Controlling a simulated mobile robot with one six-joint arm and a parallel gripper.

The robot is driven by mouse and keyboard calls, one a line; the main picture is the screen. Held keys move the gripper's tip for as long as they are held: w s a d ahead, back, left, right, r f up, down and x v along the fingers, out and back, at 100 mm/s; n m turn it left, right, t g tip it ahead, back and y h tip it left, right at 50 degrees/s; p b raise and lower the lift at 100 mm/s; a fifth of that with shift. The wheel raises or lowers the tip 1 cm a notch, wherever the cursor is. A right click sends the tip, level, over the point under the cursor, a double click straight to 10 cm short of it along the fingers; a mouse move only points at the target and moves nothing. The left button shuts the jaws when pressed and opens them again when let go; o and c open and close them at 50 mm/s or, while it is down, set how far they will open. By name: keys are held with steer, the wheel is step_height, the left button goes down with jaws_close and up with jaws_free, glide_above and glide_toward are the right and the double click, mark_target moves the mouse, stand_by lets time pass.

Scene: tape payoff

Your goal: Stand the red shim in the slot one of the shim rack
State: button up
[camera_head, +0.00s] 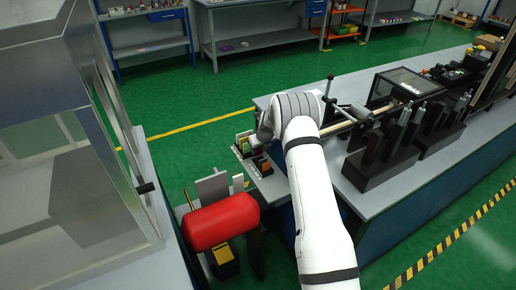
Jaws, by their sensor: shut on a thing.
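The shim rack (240,152) is a small dark holder at the left end of the long workbench, with several coloured shims in it, green and yellow among them. My white arm reaches over the bench end from the front. My gripper (261,142) is at the rack, above or beside its right part. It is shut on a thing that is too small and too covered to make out. I cannot pick out the red shim for certain. Slot one is hidden or too small to tell.
A black fixture (379,165) with several upright posts and a framed panel (404,84) stand on the bench to the right. A large red rounded object (220,221) is in front at lower left. A grey machine (70,160) fills the left. Green floor (190,150) lies open behind the rack.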

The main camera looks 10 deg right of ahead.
mark_target(259, 154)
steer(key=shift+f+b, duration=0.8)
steer(key=shift+f, duration=0.85)
steer(key=shift+s+f, duration=0.15)
steer(key=shift+f, duration=0.15)
steer(key=shift+f+b, duration=0.25)
steer(key=shift+b, duration=0.05)
jaws_close()
steer(key=shift+s+f, duration=0.1)
steer(key=shift+f, duration=0.1)
steer(key=o, duration=0.6)
jaws_free()
steer(key=shift+f, duration=0.1)
steer(key=o, duration=0.5)
steer(key=shift+r, duration=0.2)
steer(key=shift+d, duration=0.1)
steer(key=shift+w, duration=0.2)
steer(key=shift+r, duration=0.1)
